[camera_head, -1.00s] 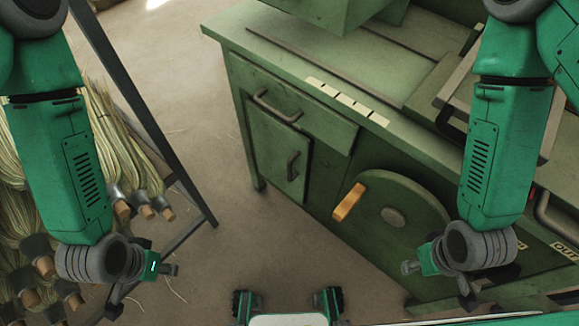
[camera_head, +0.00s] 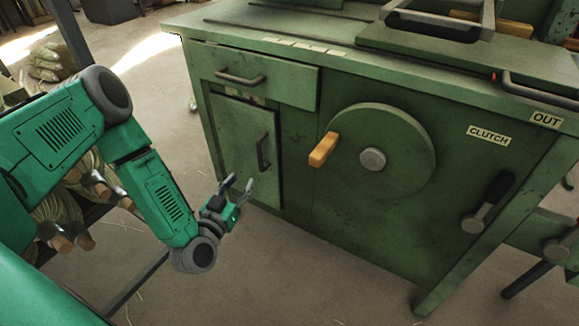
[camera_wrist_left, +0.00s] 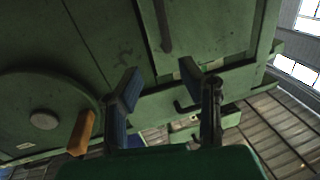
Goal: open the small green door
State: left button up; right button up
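The small green door (camera_head: 235,145) is shut in the front of the green machine cabinet, below a drawer. Its dark upright handle (camera_head: 263,152) is near the door's right edge. My left gripper (camera_head: 239,183) is open and empty, in front of the door's lower right part, apart from the handle in the picture. In the left wrist view the picture is turned over: the door (camera_wrist_left: 215,32) is at the top, and its handle (camera_wrist_left: 163,25) lies beyond and above my two spread fingers (camera_wrist_left: 168,88). My right gripper is not in view.
A round green disc (camera_head: 405,135) with an orange handle (camera_head: 322,150) is right of the door. The drawer (camera_head: 290,85) above has its own handle (camera_head: 240,78). A clutch lever (camera_head: 487,205) is farther right. Broom bundles (camera_head: 65,205) stand at the left.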

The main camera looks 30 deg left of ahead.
pick_arm(q)
jog(key=b, duration=0.2)
send_near(259, 152)
jog(key=w+a, duration=0.1)
jog(key=w, duration=0.1)
jog(key=w+b, duration=0.1)
jog(key=w, duration=0.6)
jog(key=shift+w+d+b, duration=0.1)
jog(key=shift+w+b, duration=0.2)
jog(key=shift+b, duration=0.1)
jog(key=shift+w+a, duration=0.2)
jog(key=shift+w, duration=0.1)
jog(key=shift+w+a+f, duration=0.1)
jog(key=shift+w+a, duration=0.15)
jog(key=shift+a, duration=0.15)
jog(key=shift+d, duration=0.35)
grip_shut()
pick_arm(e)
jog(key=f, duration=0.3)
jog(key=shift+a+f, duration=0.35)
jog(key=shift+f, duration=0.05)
